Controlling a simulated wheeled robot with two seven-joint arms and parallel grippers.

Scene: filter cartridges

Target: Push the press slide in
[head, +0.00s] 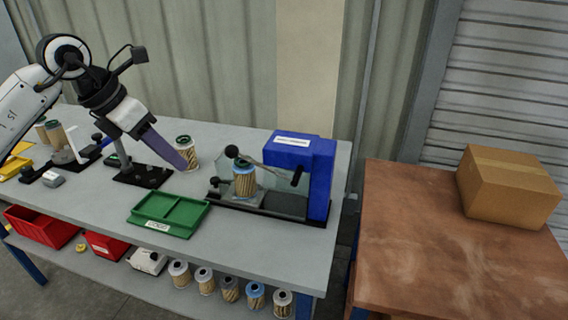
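The blue press (320,175) stands on a black base at the right end of the grey bench. Its slide (238,199) is a light plate at the left of the base, with a small black knob at its left end. My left gripper (181,163) is left of the press, pointing down and right, beside another green-topped cartridge (187,149). Its finger gap is not visible. My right gripper is not in view.
A green tray (168,213) lies in front of the press's left side. A black fixture (142,175) stands beneath my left gripper. Red bins (42,227) and several cartridges sit on the lower shelf. A brown table (440,250) with a cardboard box (510,187) is at right.

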